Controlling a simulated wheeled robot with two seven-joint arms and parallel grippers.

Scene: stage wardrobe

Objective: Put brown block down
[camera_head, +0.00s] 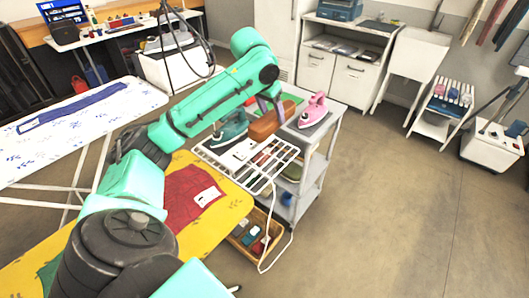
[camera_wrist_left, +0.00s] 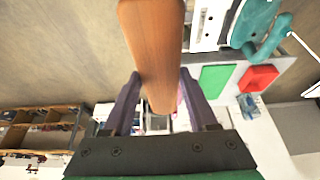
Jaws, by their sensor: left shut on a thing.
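My left gripper (camera_head: 268,106) is shut on a brown block (camera_head: 266,125), an elongated wooden piece with a rounded end. The left wrist view shows the block (camera_wrist_left: 155,45) between the two dark fingers of the gripper (camera_wrist_left: 162,105), reaching out past the tips. In the head view the block is over the grey cart (camera_head: 325,148), between a teal iron and a pink iron. I cannot tell whether its underside touches the cart top. My right gripper is out of view.
The pink iron (camera_head: 313,109) stands right of the block; the teal iron (camera_head: 231,130) is on the left. A white wire rack (camera_head: 275,163) sticks out in front. A yellow ironing board (camera_head: 226,211) with red cloth lies front left. The floor to the right is clear.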

